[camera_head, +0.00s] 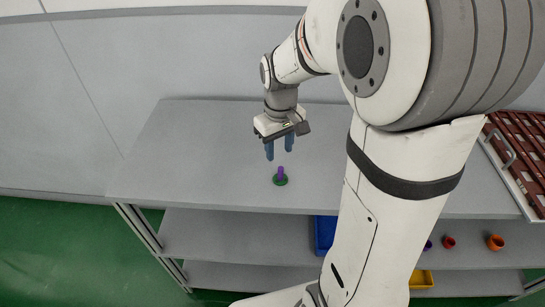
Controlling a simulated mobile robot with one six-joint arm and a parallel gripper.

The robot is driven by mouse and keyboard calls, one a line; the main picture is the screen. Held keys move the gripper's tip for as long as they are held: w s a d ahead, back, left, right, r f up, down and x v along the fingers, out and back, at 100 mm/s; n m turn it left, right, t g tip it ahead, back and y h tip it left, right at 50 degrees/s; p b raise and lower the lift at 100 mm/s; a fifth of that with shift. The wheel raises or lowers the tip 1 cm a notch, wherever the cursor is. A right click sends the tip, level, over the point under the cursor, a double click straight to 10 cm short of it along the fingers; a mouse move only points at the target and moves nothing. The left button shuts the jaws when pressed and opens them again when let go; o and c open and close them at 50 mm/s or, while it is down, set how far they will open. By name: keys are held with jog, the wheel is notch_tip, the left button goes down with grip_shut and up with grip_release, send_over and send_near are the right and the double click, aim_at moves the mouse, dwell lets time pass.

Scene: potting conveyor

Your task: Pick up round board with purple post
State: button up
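The round board (280,181) is a small green disc lying on the grey table top, left of my arm in the head view. A purple post (281,172) stands upright at its middle. My gripper (279,150) is above and behind the board, pointing down, with its two blue fingers spread apart and nothing visible between them. The fingertips look apart from the post. The exact height of the gripper over the table cannot be told.
The grey table top (190,150) is clear around the board. A reddish-brown slatted tray (520,150) stands at the right. A grey wall is behind.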

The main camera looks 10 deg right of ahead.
aim_at(280, 167)
jog(key=f, duration=0.7)
jog(key=shift+d+f+p, duration=0.2)
jog(key=shift+f+p, duration=0.15)
jog(key=shift+c, duration=0.3)
grip_shut()
